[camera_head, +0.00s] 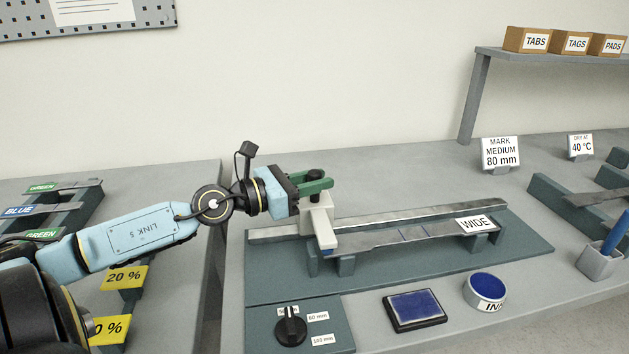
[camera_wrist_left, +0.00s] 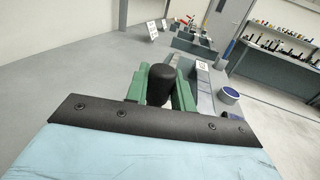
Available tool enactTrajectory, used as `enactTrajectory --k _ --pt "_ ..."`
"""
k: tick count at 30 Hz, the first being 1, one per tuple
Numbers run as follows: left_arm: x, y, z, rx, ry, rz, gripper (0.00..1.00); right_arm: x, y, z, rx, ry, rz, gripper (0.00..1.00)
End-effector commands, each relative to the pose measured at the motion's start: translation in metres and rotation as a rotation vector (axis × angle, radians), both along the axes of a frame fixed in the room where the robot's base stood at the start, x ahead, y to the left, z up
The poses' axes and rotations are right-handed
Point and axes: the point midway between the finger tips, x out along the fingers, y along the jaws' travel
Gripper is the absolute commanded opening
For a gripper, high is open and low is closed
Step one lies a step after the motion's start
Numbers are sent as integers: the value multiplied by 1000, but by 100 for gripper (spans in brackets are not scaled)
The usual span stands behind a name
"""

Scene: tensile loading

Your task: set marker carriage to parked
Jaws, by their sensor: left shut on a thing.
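The marker carriage (camera_head: 321,220) is a pale block with an arm, sitting at the left end of the metal rail (camera_head: 400,216) on a dark green base. A black knob tops it and also shows in the left wrist view (camera_wrist_left: 160,84). My left gripper (camera_head: 315,182), with green fingers, is shut on this knob, one finger on each side. A flat metal strip (camera_head: 385,240) with a WIDE label and blue marks lies on supports in front of the rail; the carriage's arm reaches over its left end. My right gripper is not in view.
A black dial (camera_head: 291,326) stands front left of the base. A blue ink pad (camera_head: 414,310) and a round ink pot (camera_head: 485,291) lie in front. A sign reading MARK MEDIUM 80 mm (camera_head: 500,153) stands behind. A cup with a blue pen (camera_head: 602,261) is at right.

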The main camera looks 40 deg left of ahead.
Motion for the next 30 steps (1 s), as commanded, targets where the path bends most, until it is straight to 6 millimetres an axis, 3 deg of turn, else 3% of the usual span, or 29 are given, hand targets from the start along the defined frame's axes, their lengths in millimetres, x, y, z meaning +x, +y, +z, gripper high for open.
enactTrajectory --k 1,6,19,30 --pt "0 0 -1 -1 3 -1 26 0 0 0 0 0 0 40" --pt "0 0 0 0 1 -1 45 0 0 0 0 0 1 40" --pt "-6 2 -2 -3 1 0 45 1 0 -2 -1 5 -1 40" --pt "-46 21 -2 -5 1 3 45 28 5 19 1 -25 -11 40"
